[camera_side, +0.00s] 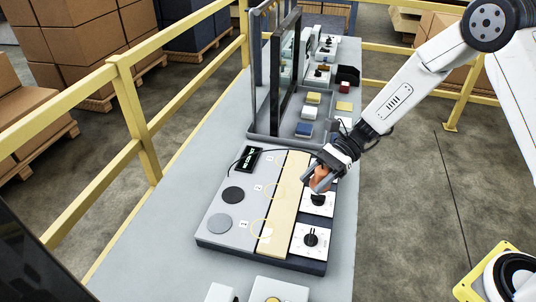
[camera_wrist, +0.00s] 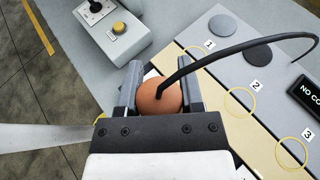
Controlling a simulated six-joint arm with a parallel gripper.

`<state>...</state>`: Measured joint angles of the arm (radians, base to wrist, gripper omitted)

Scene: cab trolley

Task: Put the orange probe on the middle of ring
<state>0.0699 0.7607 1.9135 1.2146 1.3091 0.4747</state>
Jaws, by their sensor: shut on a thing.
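My gripper (camera_side: 314,181) is shut on the orange probe (camera_side: 321,179), a rounded orange body with a black cable. In the wrist view the probe (camera_wrist: 160,98) sits between the two jaws (camera_wrist: 160,88), and its cable arcs right across the view. Three thin yellow rings lie along a pale wooden strip (camera_side: 283,215) on a grey board. The middle ring (camera_wrist: 240,102), by label 2, is right of the probe in the wrist view; it also shows in the side view (camera_side: 268,190). The probe is near the strip's right edge, apart from this ring; its exact height is unclear.
Ring 3 (camera_wrist: 291,152) is near the black display (camera_side: 245,160). A black disc (camera_side: 233,194) and a grey disc (camera_side: 220,223) are on the board. White panels with black knobs (camera_side: 310,238) line its right side. A dark-framed screen (camera_side: 284,80) stands behind.

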